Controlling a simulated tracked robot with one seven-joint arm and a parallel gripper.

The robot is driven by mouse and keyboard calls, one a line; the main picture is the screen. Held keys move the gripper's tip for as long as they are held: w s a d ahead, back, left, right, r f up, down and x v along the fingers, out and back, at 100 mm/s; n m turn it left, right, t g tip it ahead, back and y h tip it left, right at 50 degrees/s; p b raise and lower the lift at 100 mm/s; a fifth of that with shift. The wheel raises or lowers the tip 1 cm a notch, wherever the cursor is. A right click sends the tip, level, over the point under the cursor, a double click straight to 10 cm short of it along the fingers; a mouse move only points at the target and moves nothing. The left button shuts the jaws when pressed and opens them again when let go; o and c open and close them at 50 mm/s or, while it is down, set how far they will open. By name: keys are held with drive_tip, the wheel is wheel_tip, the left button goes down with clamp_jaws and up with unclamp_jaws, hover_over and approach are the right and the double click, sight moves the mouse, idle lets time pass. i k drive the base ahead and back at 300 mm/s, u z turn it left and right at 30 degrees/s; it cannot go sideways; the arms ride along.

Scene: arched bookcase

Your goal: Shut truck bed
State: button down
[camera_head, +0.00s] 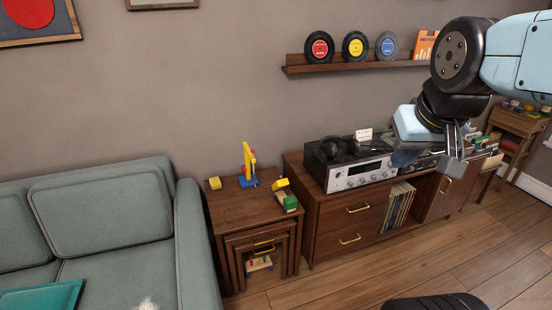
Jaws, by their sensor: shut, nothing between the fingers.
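A small toy truck with a green body (290,203) stands on the right side of the wooden side table (233,205). Its yellow bed (280,184) appears tipped up at the truck's far end. The truck is small in view and its hinge cannot be made out. My gripper (453,162) is shut and empty, pointing down in the air in front of the stereo cabinet, well to the right of the truck and not touching it.
A yellow-and-blue toy crane (248,168) and a yellow block (215,183) share the side table. A green sofa (105,215) is at left. The cabinet (330,218) with a stereo (358,174) is at right. The wood floor (340,280) in front is largely clear.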

sight(281, 185)
drive_tip(key=u, duration=0.1)
drive_tip(key=i, duration=0.55)
drive_tip(key=z, duration=0.9)
drive_tip(key=i, duration=0.6)
drive_tip(key=u, duration=1.4)
